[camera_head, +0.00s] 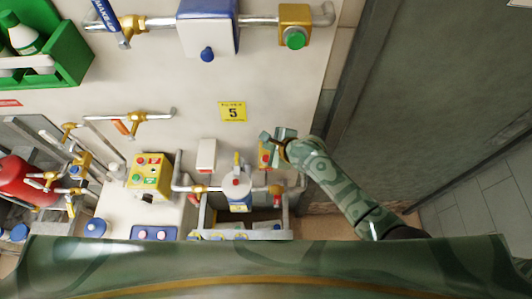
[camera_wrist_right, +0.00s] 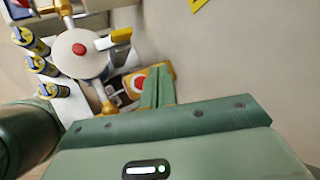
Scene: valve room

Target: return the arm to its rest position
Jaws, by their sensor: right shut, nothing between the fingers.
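My right arm, in green camouflage, reaches in from the lower right of the head view. Its gripper (camera_head: 271,141) is in front of the wall panel, below the yellow "5" sign, and covers part of a small yellow box (camera_head: 265,157). In the right wrist view the green fingers (camera_wrist_right: 158,88) are together with nothing between them. The yellow box with a red-and-white round face (camera_wrist_right: 137,82) shows just behind them; I cannot tell whether they touch it. My left gripper is not in view.
A yellow button box (camera_head: 149,175) is to the left. Several blue-and-yellow cylinders (camera_wrist_right: 42,65) stand nearby. A grey door (camera_head: 430,90) is at the right, with clear floor beside it.

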